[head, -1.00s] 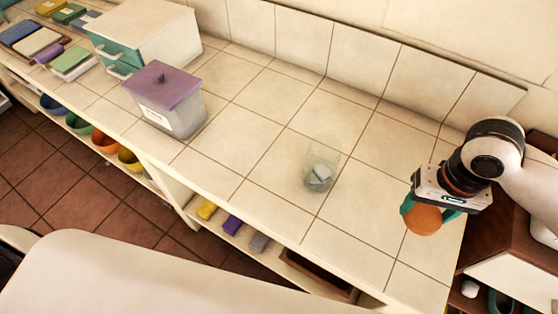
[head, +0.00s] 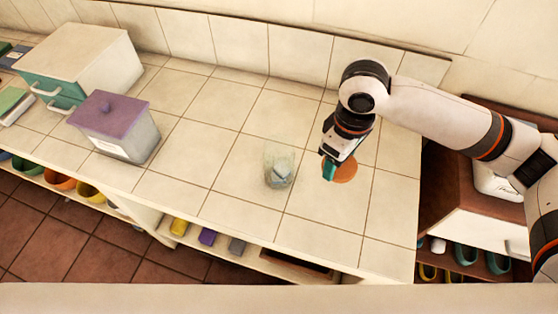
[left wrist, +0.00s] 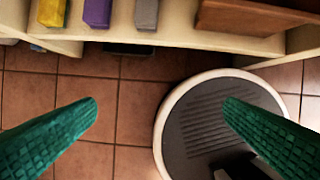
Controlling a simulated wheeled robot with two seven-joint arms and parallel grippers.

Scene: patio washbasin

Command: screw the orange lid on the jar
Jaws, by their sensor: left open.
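The jar (head: 279,156) is clear, stands upright and open on the white tiled counter (head: 225,155), and has pale grey pieces in its bottom. The orange lid (head: 345,172) is round and is in my right gripper (head: 334,170), just right of the jar and apart from it. One teal finger shows at the lid's left edge; the other finger is mostly hidden. In the left wrist view my left gripper (left wrist: 160,103) is open and empty, with its green fingers wide apart above the floor. It does not show in the head view.
A grey box with a purple lid (head: 107,105) and a white and teal drawer unit (head: 85,55) stand to the left. A tiled wall runs behind. Under the counter, a shelf holds yellow, purple and grey blocks (head: 207,236). The counter around the jar is clear.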

